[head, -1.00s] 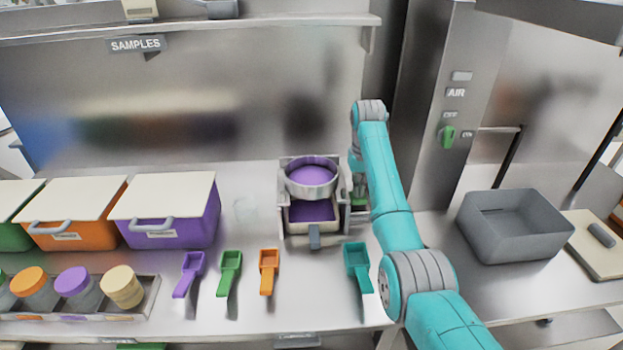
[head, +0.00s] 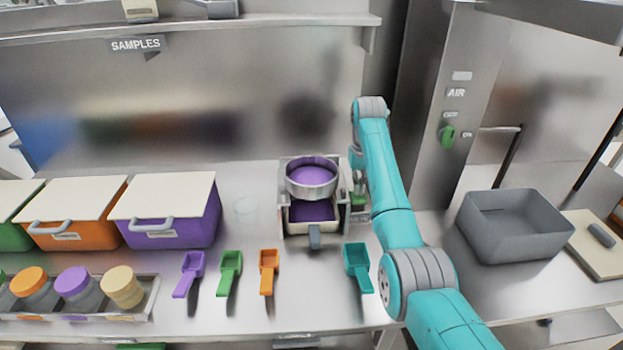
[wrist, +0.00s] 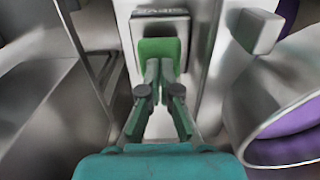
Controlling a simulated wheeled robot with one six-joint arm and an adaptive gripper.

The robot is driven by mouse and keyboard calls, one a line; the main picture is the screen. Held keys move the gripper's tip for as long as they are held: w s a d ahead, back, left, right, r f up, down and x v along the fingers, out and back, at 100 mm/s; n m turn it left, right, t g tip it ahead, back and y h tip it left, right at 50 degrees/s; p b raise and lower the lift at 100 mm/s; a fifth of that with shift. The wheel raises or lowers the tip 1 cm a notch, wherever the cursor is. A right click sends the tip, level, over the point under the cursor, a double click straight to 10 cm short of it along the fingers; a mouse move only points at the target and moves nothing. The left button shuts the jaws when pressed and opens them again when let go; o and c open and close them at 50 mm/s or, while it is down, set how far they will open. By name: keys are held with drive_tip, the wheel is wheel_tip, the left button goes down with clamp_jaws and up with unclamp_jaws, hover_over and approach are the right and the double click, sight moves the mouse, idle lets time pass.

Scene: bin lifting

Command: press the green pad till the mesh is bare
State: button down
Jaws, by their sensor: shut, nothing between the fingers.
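The green pad (wrist: 160,49) sits on a pale housing under a dark label in the wrist view. It shows in part beside the sieve machine in the head view (head: 359,202). My gripper (wrist: 160,66) is shut and empty, its fingertips over the pad's near edge; I cannot tell whether they touch it. The round metal sieve (head: 312,190) on the machine holds purple powder (head: 311,174), which covers the mesh. The sieve also shows at the right of the wrist view (wrist: 250,130). Below it, a tray (head: 314,229) with a grey handle holds purple powder.
Purple (head: 190,268), green (head: 231,265), orange (head: 268,268) and teal (head: 357,262) scoops lie on the counter in front. Lidded bins, including a purple one (head: 190,225), stand left. A grey empty bin (head: 515,245) stands right. An AIR panel with a green knob (head: 447,137) is behind my arm.

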drive_tip(key=shift+f, duration=0.15)
idle(1.0)
idle(0.4)
idle(1.0)
idle(1.3)
idle(0.3)
drive_tip(key=shift+f, duration=0.75)
drive_tip(key=shift+r, duration=0.9)
